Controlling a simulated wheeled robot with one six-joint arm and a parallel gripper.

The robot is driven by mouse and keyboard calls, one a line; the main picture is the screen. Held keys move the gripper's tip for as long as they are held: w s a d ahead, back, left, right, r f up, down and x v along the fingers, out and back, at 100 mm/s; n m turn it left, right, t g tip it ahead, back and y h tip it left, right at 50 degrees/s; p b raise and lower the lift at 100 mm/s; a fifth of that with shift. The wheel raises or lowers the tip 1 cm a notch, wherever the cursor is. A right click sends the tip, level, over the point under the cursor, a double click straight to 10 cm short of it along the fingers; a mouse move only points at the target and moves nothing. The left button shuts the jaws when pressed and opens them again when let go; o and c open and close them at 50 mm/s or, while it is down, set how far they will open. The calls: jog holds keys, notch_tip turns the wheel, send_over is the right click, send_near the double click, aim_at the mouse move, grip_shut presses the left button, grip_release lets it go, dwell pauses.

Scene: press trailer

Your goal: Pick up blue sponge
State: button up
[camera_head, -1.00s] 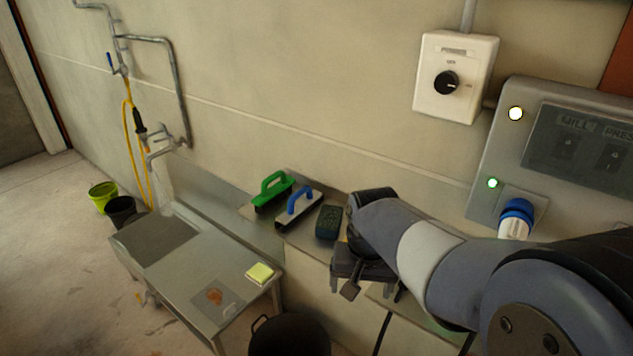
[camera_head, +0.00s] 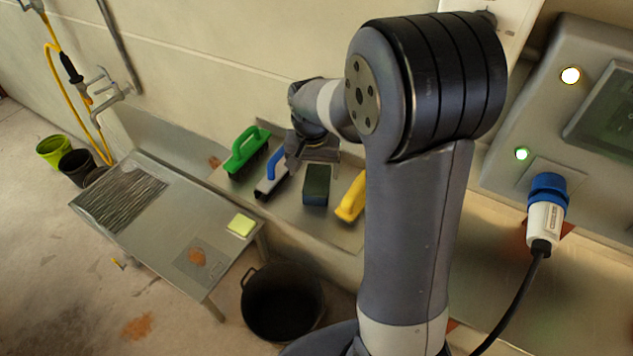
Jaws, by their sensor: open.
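The blue-handled tool (camera_head: 268,184), with a pale base, lies on the steel shelf (camera_head: 345,232) along the wall.
A yellow-handled tool (camera_head: 351,200) lies right of the block, partly behind my arm. A low steel table (camera_head: 160,255) with a yellow-green pad (camera_head: 240,224) stands at left. A black bucket (camera_head: 283,305) stands below the shelf. A panel with a blue plug (camera_head: 548,188) is at right.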

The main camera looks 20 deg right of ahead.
aim_at(317, 179)
jog(key=shift+w+d+f+p, duration=0.1)
jog(key=shift+d+f+p, duration=0.1)
jog(key=shift+f, duration=0.7)
jog(key=shift+w+d+f+p, duration=0.1)
jog(key=shift+d+f, duration=0.05)
jog(key=shift+f, duration=0.7)
jog(key=shift+w+d+f+p, duration=0.1)
jog(key=shift+d+f, duration=0.1)
jog(key=shift+f, duration=0.7)
jog(key=c, duration=1.1)
notch_tip(317, 179, up, 10)
jog(key=shift+r, duration=0.1)
jog(key=o, duration=0.4)
jog(key=shift+c, duration=1.4)
